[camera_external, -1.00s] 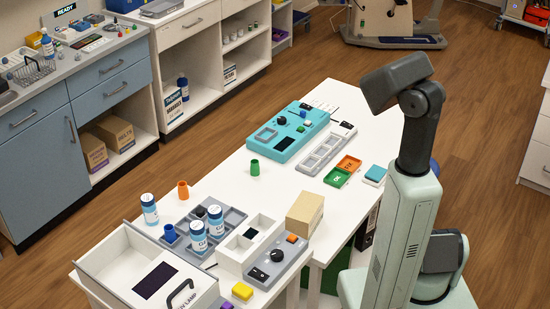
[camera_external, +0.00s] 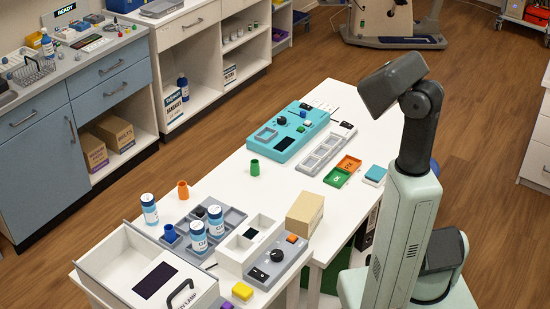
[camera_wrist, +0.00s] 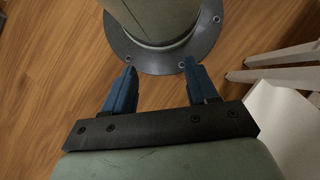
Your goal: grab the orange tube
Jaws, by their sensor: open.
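The orange tube (camera_external: 183,190) is a small open cylinder standing upright on the white table (camera_external: 236,193). In the external view it is left of the green tube (camera_external: 254,167) and right of and beyond a blue-and-white bottle (camera_external: 149,209). My gripper (camera_wrist: 158,75) shows in the wrist view with two blue fingers spread apart and nothing between them. It points down at the wooden floor near my own base, away from the orange tube. The orange tube does not show in the wrist view. The gripper's fingers cannot be made out in the external view.
A grey tray (camera_external: 234,216) with two bottles and a blue tube (camera_external: 170,233) is near the orange tube. A white box (camera_external: 120,256) stands at the near left, a cardboard box (camera_external: 304,213) at the right, and a teal device (camera_external: 283,145) farther back. Bare tabletop surrounds the green tube.

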